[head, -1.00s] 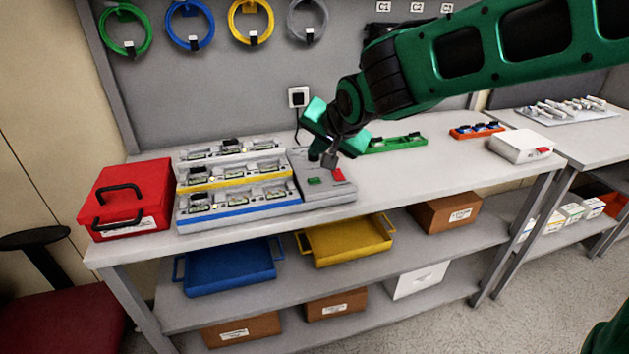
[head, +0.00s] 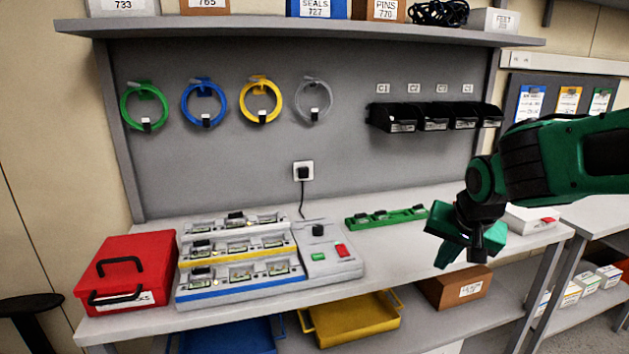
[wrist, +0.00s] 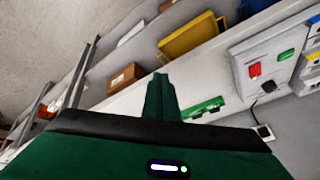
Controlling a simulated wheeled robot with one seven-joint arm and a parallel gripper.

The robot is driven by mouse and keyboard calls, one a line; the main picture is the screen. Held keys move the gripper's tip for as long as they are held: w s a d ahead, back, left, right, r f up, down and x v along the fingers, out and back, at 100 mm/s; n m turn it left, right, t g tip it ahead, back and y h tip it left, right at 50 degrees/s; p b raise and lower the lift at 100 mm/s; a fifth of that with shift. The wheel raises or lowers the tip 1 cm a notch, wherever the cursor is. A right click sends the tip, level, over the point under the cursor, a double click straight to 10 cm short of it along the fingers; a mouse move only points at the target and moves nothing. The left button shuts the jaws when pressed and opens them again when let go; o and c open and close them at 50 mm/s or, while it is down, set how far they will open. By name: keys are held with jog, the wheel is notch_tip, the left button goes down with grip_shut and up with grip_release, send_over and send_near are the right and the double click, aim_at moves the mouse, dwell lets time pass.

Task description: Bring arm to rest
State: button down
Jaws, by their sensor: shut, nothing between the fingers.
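My green arm reaches in from the right in the head view. My gripper (head: 476,256) hangs over the front right part of the workbench (head: 400,255), apart from everything on it. Its fingers are together and hold nothing. In the wrist view the closed green fingers (wrist: 160,98) point up the picture. The grey station (head: 240,262) with white, yellow and blue rows of modules stands left of my gripper. Its control box (head: 330,262) has a green and a red button, which also show in the wrist view (wrist: 265,65).
A red toolbox (head: 125,268) stands at the bench's left end. A green strip (head: 385,216) lies behind my gripper, and a white box (head: 530,219) is to its right. A yellow tray (head: 350,320) and a brown box (head: 455,288) sit on the shelf below. The bench middle is clear.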

jog(key=s+d+f+g, duration=0.1)
jog(key=s+d, duration=0.3)
jog(key=s, duration=0.5)
jog(key=s+d+f+g, duration=0.2)
jog(key=s+d, duration=0.3)
jog(key=s, duration=0.3)
jog(key=s+d+f+g, duration=0.1)
jog(key=s+d, duration=0.3)
jog(key=s, duration=0.5)
jog(key=shift+s+d+f+m+g+y, duration=0.15)
jog(key=shift+s+d+m+g+y, duration=0.2)
jog(key=shift+g, duration=0.35)
jog(key=shift+w+f, duration=0.25)
jog(key=shift+w, duration=0.4)
